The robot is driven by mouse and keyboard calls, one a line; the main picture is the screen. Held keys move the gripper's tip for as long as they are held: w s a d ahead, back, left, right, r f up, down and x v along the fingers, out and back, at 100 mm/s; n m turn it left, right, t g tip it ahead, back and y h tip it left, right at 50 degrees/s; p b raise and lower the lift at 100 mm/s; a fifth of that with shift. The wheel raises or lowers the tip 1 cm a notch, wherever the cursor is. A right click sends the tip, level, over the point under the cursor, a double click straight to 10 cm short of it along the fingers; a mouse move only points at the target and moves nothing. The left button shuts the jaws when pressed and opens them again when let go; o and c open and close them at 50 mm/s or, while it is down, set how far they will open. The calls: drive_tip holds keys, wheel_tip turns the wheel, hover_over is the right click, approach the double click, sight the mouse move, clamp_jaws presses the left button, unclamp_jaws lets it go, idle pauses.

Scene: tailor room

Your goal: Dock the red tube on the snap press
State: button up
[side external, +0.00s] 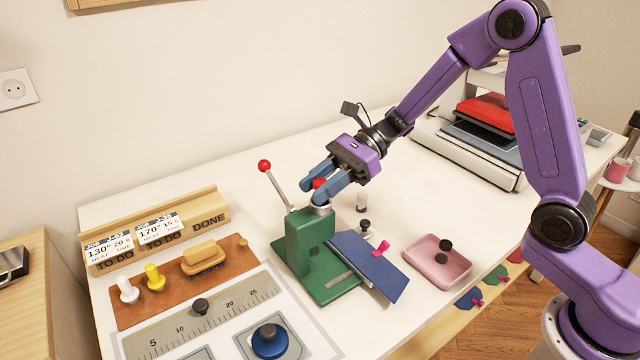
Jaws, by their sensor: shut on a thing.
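The snap press (309,243) is green, with a lever that ends in a red ball leaning up to the left. A silver collar (321,209) sits at its top. My gripper (316,193) has blue fingers and is shut on the red tube (319,183), right above the collar. Only a small red part of the tube shows between the fingers; its lower end is hidden. I cannot tell whether the tube touches the collar.
A blue panel (364,262) with a pink clip leans beside the press. A pink tray (437,268) with black knobs is to the right. Small black and white pieces (362,203) stand behind the panel. A brush (204,259), spools, ruler and card rack are left; a heat press (470,150) is behind right.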

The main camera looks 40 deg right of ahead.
drive_tip(key=shift+f, duration=0.65)
drive_tip(key=o, duration=0.8)
drive_tip(key=shift+c, duration=0.2)
drive_tip(key=v, duration=1.1)
idle(0.5)
